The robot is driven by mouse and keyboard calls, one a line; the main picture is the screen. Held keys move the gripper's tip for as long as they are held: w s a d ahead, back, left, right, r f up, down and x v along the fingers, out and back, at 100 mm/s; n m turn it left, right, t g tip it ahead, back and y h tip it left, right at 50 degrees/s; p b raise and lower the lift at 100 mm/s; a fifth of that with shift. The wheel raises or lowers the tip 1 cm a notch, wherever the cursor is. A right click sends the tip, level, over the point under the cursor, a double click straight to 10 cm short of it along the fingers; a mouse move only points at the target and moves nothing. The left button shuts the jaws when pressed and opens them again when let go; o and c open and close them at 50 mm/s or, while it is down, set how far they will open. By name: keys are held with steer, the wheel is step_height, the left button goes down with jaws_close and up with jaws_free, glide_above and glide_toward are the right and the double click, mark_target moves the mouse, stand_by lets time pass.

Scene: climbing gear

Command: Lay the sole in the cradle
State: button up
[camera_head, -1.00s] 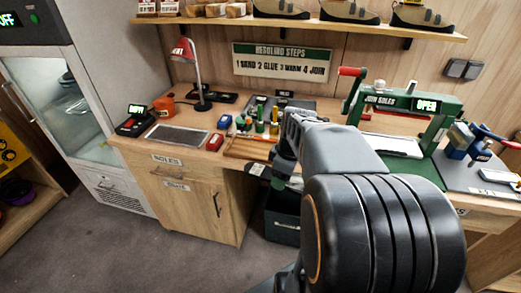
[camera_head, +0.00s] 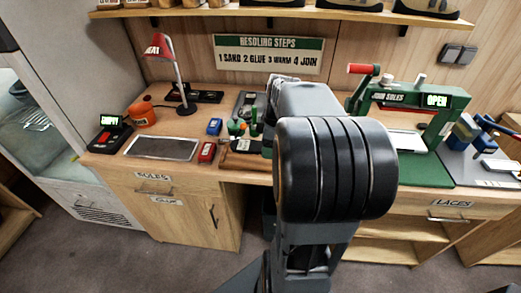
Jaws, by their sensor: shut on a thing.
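My gripper (camera_head: 267,138) is mostly hidden behind my own thick black arm joint, near the middle of the bench. A dark flat piece with a pale label, which looks like the sole (camera_head: 242,158), sticks out to its left over the wooden tray area. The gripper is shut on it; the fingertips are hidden. The green press (camera_head: 440,128) stands to the right, with a red-handled lever and a display reading OPEN. A pale flat plate (camera_head: 407,140) lies under its frame. I cannot make out which part is the cradle.
Bottles (camera_head: 240,127) crowd the middle. A blue vise-like tool (camera_head: 465,134) is right of the press.

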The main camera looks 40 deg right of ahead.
steer(key=w+f, duration=0.2)
steer(key=w+d+f, duration=0.1)
steer(key=w+f, duration=0.1)
steer(key=w+d+f, duration=0.1)
steer(key=w, duration=0.1)
steer(key=shift+w+f, duration=0.1)
steer(key=shift+f, duration=0.3)
steer(key=shift+w+d+f+p, duration=0.2)
steer(key=shift+w+f+p, duration=0.1)
steer(key=shift+w+f, duration=0.3)
steer(key=shift+s+f, duration=0.1)
steer(key=shift+f, duration=1.45)
steer(key=shift+f, duration=0.15)
steer(key=o, duration=0.6)
steer(key=shift+f, duration=0.1)
steer(key=shift+c, duration=0.2)
steer(key=shift+o, duration=0.9)
